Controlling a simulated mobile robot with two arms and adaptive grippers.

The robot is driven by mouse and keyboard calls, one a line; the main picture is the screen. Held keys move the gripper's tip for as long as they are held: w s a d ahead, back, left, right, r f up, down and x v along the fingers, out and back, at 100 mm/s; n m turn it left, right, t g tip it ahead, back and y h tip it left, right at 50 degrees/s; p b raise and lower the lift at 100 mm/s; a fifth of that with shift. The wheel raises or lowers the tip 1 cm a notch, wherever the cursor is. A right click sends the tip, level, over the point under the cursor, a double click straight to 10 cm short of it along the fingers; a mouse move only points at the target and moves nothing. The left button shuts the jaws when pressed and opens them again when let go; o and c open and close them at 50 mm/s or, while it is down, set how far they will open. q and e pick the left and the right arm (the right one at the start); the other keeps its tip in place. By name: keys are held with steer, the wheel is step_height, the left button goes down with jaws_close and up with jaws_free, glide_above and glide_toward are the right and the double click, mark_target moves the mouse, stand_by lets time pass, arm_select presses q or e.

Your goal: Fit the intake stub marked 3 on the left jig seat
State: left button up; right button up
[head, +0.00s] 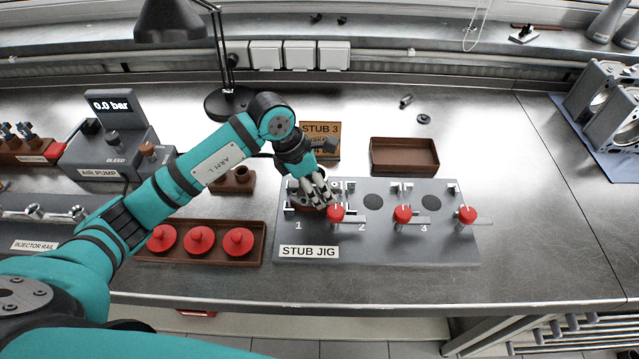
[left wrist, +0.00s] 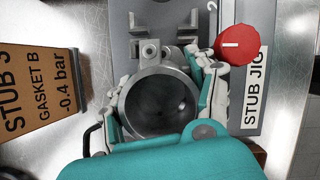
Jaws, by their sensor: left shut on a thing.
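The grey stub jig (head: 380,248) lies on the bench with seats numbered 1, 2 and 3 from left to right. My left gripper (head: 318,192) is over the left seat, by the number 1. In the left wrist view its fingers are shut around a grey metal stub (left wrist: 158,105), seen into its round bore. No number shows on the stub. The fingers hide most of the left seat, so I cannot tell whether the stub touches it. A red clamp knob (head: 336,214) is just right of the fingers. It also shows in the left wrist view (left wrist: 236,45). My right gripper is out of view.
A card (head: 322,128) reading STUB 3 stands behind the jig; the left wrist view adds GASKET B, -0.4 bar (left wrist: 38,100). An empty brown tray (head: 404,156) lies behind right. A tray of red caps (head: 200,254) is left of the jig. The bench right of it is clear.

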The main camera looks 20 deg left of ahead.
mark_target(326, 174)
arm_select(q)
steer(key=shift+f+b, duration=0.15)
steer(key=shift+b, duration=0.15)
steer(key=o, duration=1.5)
steer(key=shift+r+p, duration=2.05)
steer(key=shift+r, duration=1.75)
steer(key=shift+f, duration=0.1)
